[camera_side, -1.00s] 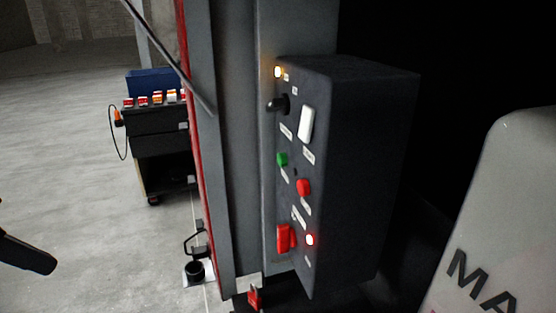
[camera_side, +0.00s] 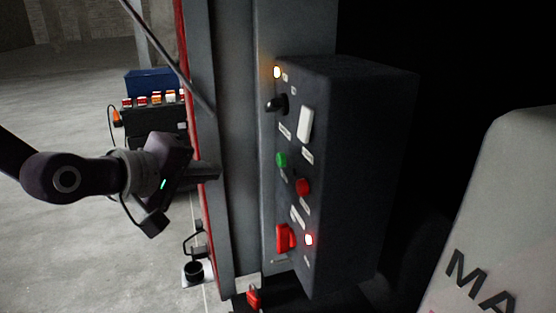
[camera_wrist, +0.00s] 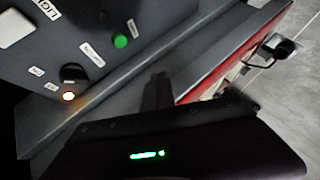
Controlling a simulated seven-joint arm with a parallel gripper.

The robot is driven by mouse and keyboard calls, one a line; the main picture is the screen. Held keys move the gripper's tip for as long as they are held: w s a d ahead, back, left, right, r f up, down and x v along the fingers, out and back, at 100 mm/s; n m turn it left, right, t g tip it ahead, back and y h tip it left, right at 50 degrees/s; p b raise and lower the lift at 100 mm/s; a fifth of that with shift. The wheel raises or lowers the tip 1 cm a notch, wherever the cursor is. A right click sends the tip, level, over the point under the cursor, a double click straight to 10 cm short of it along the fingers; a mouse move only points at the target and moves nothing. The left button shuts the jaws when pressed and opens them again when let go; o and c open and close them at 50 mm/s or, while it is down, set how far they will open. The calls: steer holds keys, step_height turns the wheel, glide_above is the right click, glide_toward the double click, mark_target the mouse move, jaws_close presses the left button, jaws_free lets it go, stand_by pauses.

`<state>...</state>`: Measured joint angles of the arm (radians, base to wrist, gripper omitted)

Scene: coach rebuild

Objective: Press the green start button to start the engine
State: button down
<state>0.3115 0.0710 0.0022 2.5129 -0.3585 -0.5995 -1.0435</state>
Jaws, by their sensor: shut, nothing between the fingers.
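The green start button (camera_side: 281,160) sits on the front face of a dark control box (camera_side: 365,170), left of and above a red button (camera_side: 303,187). The green button also shows in the wrist view (camera_wrist: 121,41), near the top middle. My gripper (camera_side: 214,172) is shut and empty, left of the box and apart from it, at a height slightly below the green button. Its fingers point right toward the panel. In the wrist view my dark gripper fingers (camera_wrist: 157,92) show below and right of the button, not touching it.
The panel also has a lit amber lamp (camera_side: 277,72), a black knob (camera_side: 281,104), a white switch (camera_side: 305,124), a red switch (camera_side: 284,238) and a lit red lamp (camera_side: 309,240). A grey post (camera_side: 235,130) stands beside it. A cart (camera_side: 160,125) stands behind.

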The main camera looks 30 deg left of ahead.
mark_target(281, 160)
steer(key=w+d, duration=0.6)
steer(key=shift+w+d, duration=0.15)
stand_by(0.5)
steer(key=shift+d, duration=0.1)
stand_by(1.8)
steer(key=shift+w+d, duration=0.2)
steer(key=shift+w, duration=0.05)
steer(key=shift+w+d, duration=0.35)
steer(key=shift+w, duration=0.05)
stand_by(0.7)
stand_by(0.3)
steer(key=shift+s+a, duration=0.65)
steer(key=shift+s, duration=0.05)
